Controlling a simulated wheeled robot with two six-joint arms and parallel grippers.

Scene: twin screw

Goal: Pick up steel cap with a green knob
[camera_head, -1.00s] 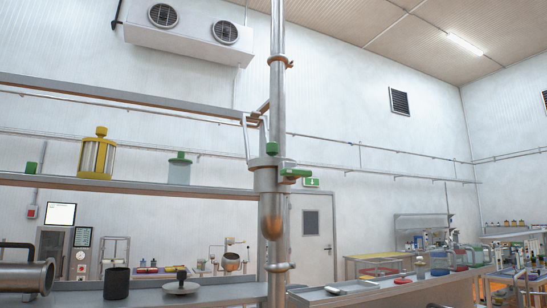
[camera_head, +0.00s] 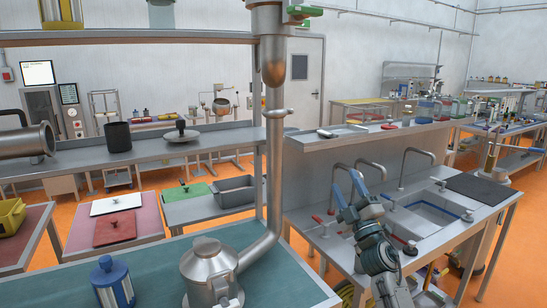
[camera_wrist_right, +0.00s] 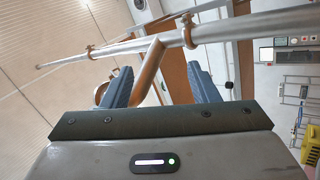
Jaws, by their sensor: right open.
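The steel cap with a green knob is not clearly visible now. The steel vessel (camera_head: 272,45) on the vertical pipe, whose top carried a green knob earlier, is cut off by the upper edge of the head view. A green handle (camera_head: 304,11) shows beside it. My right gripper (camera_head: 349,187) is raised in front of the sinks, right of the pipe and well below the vessel. It is open and empty; in the right wrist view its two dark fingers (camera_wrist_right: 160,85) stand apart with pipes beyond them. My left gripper is not in view.
A bent steel pipe (camera_head: 272,150) runs down to a round steel housing (camera_head: 210,268) on the teal table (camera_head: 170,268). A blue-topped canister (camera_head: 112,280) stands left of it. A grey shelf (camera_head: 226,139) holds a black cup (camera_head: 118,136) and a knobbed lid (camera_head: 182,134).

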